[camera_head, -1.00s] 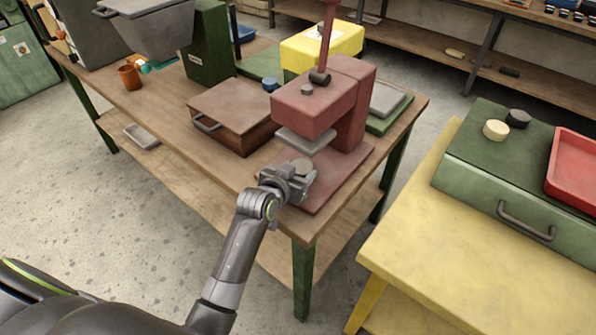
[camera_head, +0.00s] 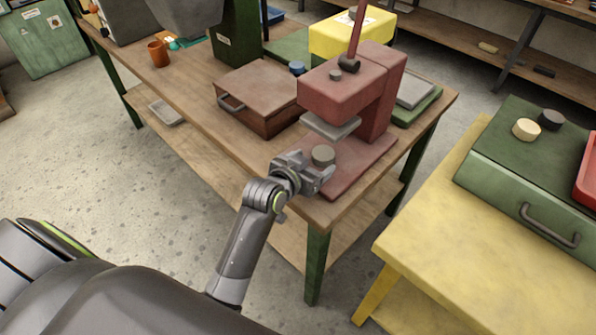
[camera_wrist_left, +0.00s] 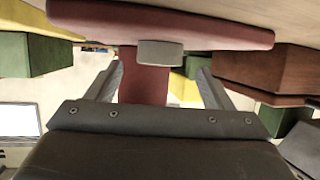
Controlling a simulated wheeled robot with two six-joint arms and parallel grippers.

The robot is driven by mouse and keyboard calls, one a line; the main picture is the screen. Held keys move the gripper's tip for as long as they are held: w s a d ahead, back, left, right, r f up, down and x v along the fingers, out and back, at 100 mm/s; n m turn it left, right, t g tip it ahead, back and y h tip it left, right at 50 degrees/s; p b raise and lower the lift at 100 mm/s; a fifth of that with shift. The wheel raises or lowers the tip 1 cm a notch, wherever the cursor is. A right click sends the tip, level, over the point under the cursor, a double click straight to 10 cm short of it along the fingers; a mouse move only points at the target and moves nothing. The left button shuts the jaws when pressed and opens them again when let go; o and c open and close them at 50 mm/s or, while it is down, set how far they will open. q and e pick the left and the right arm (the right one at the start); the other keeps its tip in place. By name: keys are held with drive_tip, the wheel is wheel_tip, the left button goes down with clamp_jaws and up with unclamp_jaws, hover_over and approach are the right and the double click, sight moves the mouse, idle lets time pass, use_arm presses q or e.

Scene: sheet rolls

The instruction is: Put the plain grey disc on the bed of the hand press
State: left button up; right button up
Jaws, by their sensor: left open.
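The plain grey disc (camera_head: 322,154) lies flat on the red bed (camera_head: 362,160) of the hand press (camera_head: 352,92), near its front edge and in front of the raised grey press plate (camera_head: 331,124). My left gripper (camera_head: 320,169) is open and empty just in front of the disc. In the left wrist view, which is upside down, the disc (camera_wrist_left: 160,54) rests against the bed (camera_wrist_left: 160,25), beyond and between the spread fingers (camera_wrist_left: 160,68), with a gap to either side. My right gripper is not in view.
A brown case (camera_head: 262,92) stands left of the press, and a yellow box (camera_head: 352,36) behind it. On the yellow table (camera_head: 425,245) at right, a green case (camera_head: 530,165) carries a cream disc (camera_head: 526,129) and a dark disc (camera_head: 550,119). Floor shows between the tables.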

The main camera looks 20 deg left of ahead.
use_arm(q)
drive_tip(key=v, duration=0.7)
drive_tip(key=shift+s+r, duration=0.15)
drive_tip(key=shift+s, duration=0.15)
